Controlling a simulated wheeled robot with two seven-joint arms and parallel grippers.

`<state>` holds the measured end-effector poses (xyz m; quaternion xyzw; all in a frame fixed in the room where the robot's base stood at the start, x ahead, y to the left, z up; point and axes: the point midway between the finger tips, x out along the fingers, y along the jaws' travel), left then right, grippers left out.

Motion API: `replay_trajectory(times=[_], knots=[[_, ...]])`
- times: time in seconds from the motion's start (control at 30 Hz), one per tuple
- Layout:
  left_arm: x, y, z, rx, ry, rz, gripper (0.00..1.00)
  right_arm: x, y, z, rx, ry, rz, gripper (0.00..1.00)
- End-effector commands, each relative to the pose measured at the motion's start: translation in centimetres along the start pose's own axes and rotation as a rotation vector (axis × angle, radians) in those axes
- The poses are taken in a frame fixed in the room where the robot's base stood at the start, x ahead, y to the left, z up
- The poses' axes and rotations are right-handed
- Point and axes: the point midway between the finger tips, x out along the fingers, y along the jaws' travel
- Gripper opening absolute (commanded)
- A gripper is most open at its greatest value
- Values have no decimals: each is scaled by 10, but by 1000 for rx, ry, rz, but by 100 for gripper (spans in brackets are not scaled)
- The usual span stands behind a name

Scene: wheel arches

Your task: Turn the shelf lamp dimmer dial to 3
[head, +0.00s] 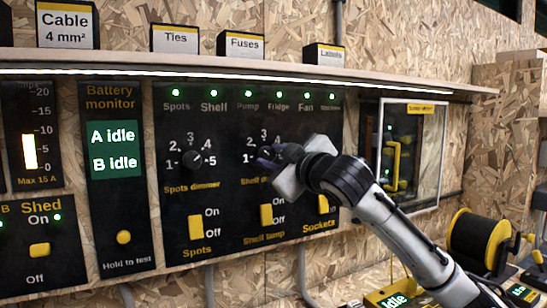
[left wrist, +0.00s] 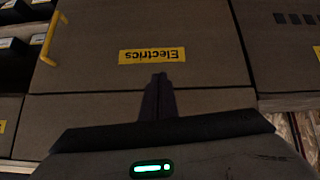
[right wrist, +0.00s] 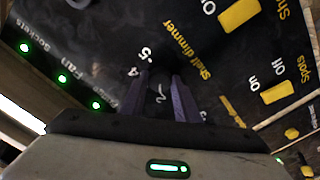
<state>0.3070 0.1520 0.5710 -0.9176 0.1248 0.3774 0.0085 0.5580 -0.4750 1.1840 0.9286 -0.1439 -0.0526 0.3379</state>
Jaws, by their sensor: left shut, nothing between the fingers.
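The shelf dimmer dial (head: 265,153) is a small dark knob on the black panel in the head view, with numbers around it and my right gripper (head: 268,157) partly over it. In the right wrist view the dial (right wrist: 162,76) lies between the fingertips of my right gripper (right wrist: 162,80). The fingers are apart, one on each side. I cannot tell whether they press on it, and its pointer is hidden. My left gripper (left wrist: 160,80) is shut and empty in the left wrist view, over a brown surface with an "Electrics" label (left wrist: 152,56).
The spots dimmer dial (head: 197,160) is left of the shelf dimmer. Yellow switches for spots (head: 195,227), shelf lamp (head: 266,215) and sockets (head: 323,204) sit below. A shelf (head: 230,65) runs above the panel. A clear-fronted case (head: 412,155) and cable reel (head: 478,238) are to the right.

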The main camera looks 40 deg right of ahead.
Motion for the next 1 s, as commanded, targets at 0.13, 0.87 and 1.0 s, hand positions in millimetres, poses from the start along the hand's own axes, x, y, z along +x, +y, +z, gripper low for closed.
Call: replay_trajectory(times=[0.13,0.87,1.0], knots=[[0,0,-2,-1,3,0,0,0,0,0,0,0,1,6],[-10,2,-6,-1,-5,-1,0,0,0,-2,361,2,-2,6],[-13,2,-8,-1,-8,-2,0,0,0,-2,487,1,-2,6]])
